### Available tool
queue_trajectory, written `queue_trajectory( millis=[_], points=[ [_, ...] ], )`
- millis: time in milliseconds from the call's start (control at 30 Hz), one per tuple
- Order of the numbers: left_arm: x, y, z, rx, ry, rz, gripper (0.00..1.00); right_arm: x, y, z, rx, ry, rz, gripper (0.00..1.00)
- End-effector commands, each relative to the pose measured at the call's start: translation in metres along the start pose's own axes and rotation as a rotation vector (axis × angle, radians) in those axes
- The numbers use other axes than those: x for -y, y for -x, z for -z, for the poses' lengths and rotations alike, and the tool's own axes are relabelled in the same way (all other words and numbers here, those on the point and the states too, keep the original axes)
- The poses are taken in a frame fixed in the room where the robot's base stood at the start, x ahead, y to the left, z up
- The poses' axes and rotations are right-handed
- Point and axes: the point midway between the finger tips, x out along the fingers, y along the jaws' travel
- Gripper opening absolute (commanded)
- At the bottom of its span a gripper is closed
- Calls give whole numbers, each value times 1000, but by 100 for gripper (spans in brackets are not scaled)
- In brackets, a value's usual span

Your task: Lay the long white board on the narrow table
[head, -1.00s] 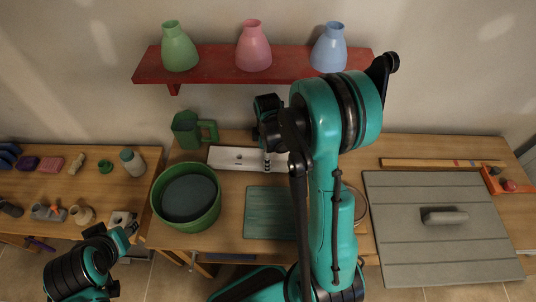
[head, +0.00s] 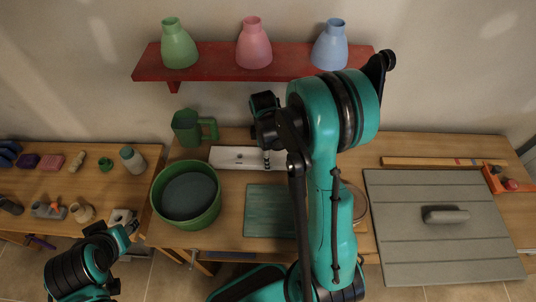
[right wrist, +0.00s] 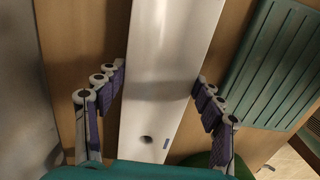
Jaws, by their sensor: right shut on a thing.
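The long white board (head: 232,157) lies at the back of the wooden worktable, right of the green jug; my right arm hides its right part. In the right wrist view the board (right wrist: 165,70) runs between the two fingers of my right gripper (right wrist: 160,88), which is shut on it across its width. I cannot tell whether the board touches the tabletop. My left gripper (head: 130,226) is at the lower left, in front of the gap between the tables, away from the board; its fingers are too small to read. A second wooden table (head: 85,186) stands at the left.
A green tub (head: 212,209), green jug (head: 187,128) and ribbed green board (head: 268,222) are close to the white board. A large grey board (head: 440,255) with a float covers the right side. A red shelf (head: 205,69) with vases hangs above. Small items crowd the left table.

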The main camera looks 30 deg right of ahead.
Motion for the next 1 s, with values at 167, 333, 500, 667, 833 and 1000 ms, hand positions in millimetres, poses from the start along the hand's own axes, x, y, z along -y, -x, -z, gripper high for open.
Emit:
queue_trajectory(
  millis=[167,333,500,667,833,1000],
  points=[
    [0,0,0,0,0,0,40,0,0,0,0,0,0,11],
    [0,-1,-1,0,0,0,40,0,-1,0,0,0,0,11],
    [0,-4,-3,0,0,0,40,0,-5,0,0,0,0,11],
    [0,-6,-5,0,0,0,40,0,-8,0,0,0,0,11],
    [0,-9,-6,0,0,0,40,0,-11,1,0,0,0,11],
    [0,-9,-6,0,0,0,40,0,-11,1,0,0,0,92]
  ],
)
